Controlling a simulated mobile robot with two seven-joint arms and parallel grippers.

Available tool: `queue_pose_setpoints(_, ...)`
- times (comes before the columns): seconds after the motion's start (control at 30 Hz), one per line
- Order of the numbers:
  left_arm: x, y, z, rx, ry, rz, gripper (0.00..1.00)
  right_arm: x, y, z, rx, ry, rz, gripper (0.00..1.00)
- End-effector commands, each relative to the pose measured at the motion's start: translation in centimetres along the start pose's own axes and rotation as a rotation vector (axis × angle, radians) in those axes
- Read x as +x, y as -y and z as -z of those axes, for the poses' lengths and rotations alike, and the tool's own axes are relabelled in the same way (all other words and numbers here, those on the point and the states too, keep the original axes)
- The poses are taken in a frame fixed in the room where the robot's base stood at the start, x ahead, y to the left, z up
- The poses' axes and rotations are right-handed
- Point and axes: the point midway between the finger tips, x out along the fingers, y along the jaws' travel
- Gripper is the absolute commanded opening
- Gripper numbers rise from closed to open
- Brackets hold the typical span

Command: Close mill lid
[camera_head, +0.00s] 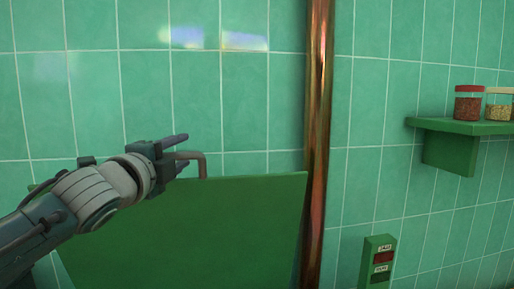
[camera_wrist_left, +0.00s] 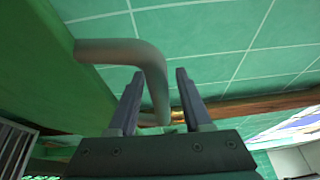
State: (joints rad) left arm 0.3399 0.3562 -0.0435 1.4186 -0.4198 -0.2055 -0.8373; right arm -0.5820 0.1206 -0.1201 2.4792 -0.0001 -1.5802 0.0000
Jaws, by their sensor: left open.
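The mill lid (camera_head: 190,235) is a large flat green panel, standing raised in front of the tiled wall in the head view; its green surface also shows at the left of the left wrist view (camera_wrist_left: 45,60). A grey bent bar handle (camera_head: 202,165) sticks up at its top edge; the handle (camera_wrist_left: 155,75) also shows in the left wrist view. My left gripper (camera_head: 185,149) is open at the handle. In the wrist view the bar's bent part runs between the two fingers (camera_wrist_left: 158,78), with gaps visible. The rest of the mill is hidden. My right gripper is out of view.
A vertical copper pipe (camera_head: 318,120) runs just right of the lid. A green wall shelf (camera_head: 455,128) holds a red-lidded jar (camera_head: 468,104) and another jar (camera_head: 499,106). A green switch box (camera_head: 378,262) with a red button is at the lower right.

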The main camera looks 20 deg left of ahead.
Motion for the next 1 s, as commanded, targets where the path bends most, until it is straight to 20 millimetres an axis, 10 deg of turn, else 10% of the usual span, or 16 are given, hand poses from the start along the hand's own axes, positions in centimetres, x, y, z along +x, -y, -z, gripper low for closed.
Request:
queue_pose_setpoints(0.3, 0.12, 0.01, 0.02, 0.000, 0.000, 0.000, 0.47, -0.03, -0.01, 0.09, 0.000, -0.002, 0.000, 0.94)
queue_pose_setpoints(0.73, 0.10, 0.01, 0.00, 0.000, 0.000, 0.000, 0.00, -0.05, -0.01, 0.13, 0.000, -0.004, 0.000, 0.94)
queue_pose_setpoints(1.0, 0.10, 0.01, -0.01, 0.000, 0.000, 0.000, 0.00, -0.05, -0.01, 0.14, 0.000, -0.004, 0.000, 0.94)
